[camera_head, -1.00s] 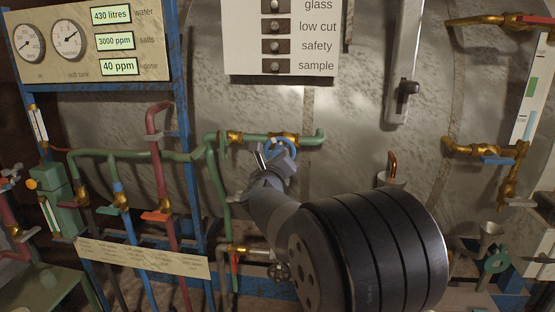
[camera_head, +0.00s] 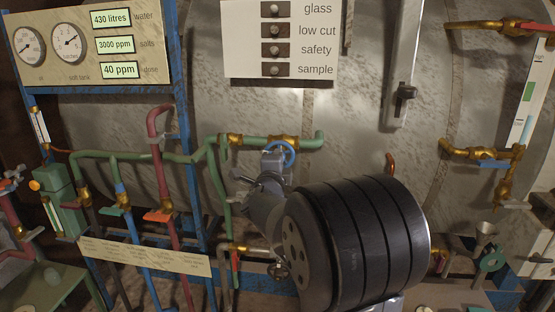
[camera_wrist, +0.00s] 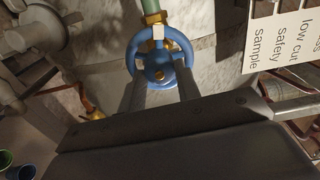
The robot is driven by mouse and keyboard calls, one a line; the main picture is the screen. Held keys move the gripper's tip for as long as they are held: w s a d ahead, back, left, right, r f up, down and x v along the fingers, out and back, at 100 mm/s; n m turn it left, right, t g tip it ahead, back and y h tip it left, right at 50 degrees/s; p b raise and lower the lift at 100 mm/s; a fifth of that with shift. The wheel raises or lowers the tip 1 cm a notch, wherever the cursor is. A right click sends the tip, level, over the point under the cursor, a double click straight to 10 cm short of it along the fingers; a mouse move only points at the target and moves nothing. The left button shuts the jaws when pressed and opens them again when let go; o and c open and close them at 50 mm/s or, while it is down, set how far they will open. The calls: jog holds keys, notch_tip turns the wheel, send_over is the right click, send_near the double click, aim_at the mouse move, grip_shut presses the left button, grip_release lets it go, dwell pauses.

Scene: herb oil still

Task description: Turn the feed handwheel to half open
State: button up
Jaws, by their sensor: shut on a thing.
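The feed handwheel is a small blue ring (camera_head: 292,152) on a brass valve in the green pipe (camera_head: 306,142), against the large mottled tank. In the wrist view the blue wheel (camera_wrist: 186,52) is seen face on, with a brass hub at its middle. My gripper (camera_head: 272,163) is at the wheel from the front and partly hides it in the head view. In the wrist view its two fingers (camera_wrist: 160,88) reach the wheel's lower part on either side of the hub and are shut on it. The exact finger contact is hard to see.
A blue frame (camera_head: 180,80) with a gauge panel (camera_head: 150,75) and coloured pipes stands left. A label board (camera_head: 240,40) with several switches is above the wheel. A sliding lever (camera_head: 404,95) and brass valves (camera_head: 458,149) are to the right.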

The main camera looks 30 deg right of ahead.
jog(key=n+p, duration=0.5)
jog(key=n, duration=0.6)
dwell(0.5)
jog(key=o, duration=1)
jog(key=shift+c, duration=0.2)
jog(key=v, duration=1)
jog(key=shift+s+a+b, duration=0.3)
